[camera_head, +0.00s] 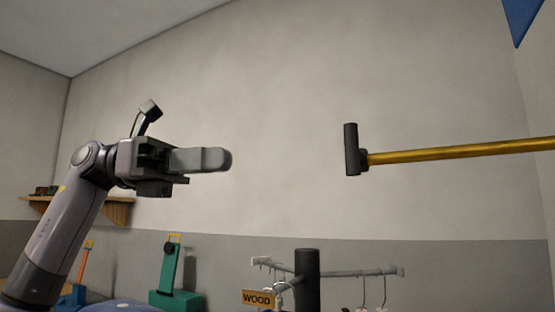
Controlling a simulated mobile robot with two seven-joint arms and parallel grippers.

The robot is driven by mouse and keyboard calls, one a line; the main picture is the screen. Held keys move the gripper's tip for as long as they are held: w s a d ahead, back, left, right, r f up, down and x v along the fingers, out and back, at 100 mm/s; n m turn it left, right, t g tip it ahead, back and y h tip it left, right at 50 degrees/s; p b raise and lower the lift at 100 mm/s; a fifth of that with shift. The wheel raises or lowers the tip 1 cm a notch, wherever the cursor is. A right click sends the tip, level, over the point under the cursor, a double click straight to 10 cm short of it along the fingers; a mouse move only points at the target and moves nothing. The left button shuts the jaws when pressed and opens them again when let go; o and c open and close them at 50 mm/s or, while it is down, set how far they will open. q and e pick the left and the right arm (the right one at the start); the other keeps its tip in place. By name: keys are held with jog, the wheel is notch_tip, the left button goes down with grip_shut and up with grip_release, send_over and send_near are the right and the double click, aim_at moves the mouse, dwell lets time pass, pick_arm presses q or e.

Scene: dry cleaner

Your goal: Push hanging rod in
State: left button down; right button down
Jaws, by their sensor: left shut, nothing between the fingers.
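The hanging rod (460,152) is a yellow-brown bar that comes in from the right edge and runs nearly level. Its left end carries a dark upright end piece (352,150). My left gripper (226,159) is shut and empty, pointing right toward the end piece. A clear gap lies between its fingertips and the end piece, and they are at about the same height in the picture. The rod's right end is outside the view. My right gripper is not in view.
Below stands a dark post (307,280) with pale arms, hooks and a WOOD sign (257,298). A green device (168,275) stands lower left, and a wooden shelf (118,211) is on the wall behind my left arm. A blue shape (522,18) hangs top right.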

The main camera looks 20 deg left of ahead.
pick_arm(q)
jog(key=w+d, duration=0.2)
jog(key=d, duration=1.1)
jog(key=shift+d+p, duration=0.2)
jog(key=shift+p, duration=0.25)
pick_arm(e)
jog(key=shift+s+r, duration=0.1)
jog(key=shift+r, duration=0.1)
pick_arm(q)
jog(key=shift+w, duration=0.1)
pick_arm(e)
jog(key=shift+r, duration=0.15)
